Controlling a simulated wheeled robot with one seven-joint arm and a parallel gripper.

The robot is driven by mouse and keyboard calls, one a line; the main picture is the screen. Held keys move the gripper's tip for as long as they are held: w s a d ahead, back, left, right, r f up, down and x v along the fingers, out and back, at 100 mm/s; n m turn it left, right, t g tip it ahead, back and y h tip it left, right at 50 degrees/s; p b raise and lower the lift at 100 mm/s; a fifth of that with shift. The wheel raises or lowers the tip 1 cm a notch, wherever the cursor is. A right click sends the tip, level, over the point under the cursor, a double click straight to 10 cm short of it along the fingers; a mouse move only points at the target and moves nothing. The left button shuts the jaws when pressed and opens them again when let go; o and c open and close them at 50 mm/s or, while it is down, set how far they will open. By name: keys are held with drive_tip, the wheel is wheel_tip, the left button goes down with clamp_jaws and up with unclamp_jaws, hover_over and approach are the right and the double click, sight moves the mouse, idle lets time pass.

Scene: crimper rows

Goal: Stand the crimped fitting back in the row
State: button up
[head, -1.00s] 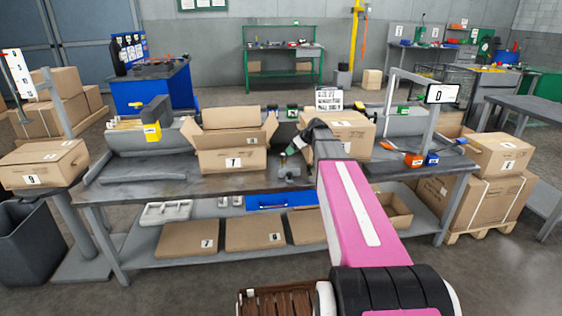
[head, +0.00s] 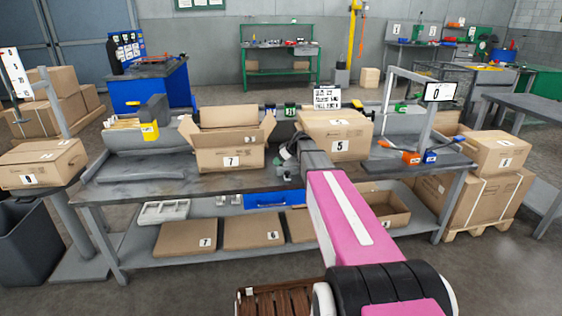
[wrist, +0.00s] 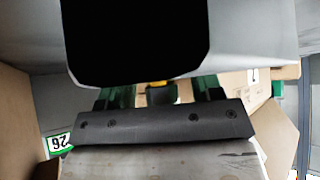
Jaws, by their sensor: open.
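My gripper (head: 287,158) is over the workbench (head: 180,185), between the open box marked 7 (head: 231,160) and the closed box marked 5 (head: 338,147). It is small and partly covered by my arm in the head view. The gripper is open. I cannot make out a crimped fitting in either view. In the wrist view, a dark bar with screws (wrist: 150,125) crosses the middle, with green parts and a small yellow piece (wrist: 158,84) just beyond it. A large black shape hides much of the upper wrist view.
A green-edged label reading 26 (wrist: 60,143) shows at the left of the wrist view. The bench's left front is clear.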

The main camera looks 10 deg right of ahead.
drive_tip(key=c, duration=1.1)
drive_tip(key=shift+s+r, duration=0.1)
drive_tip(key=shift+r, duration=0.05)
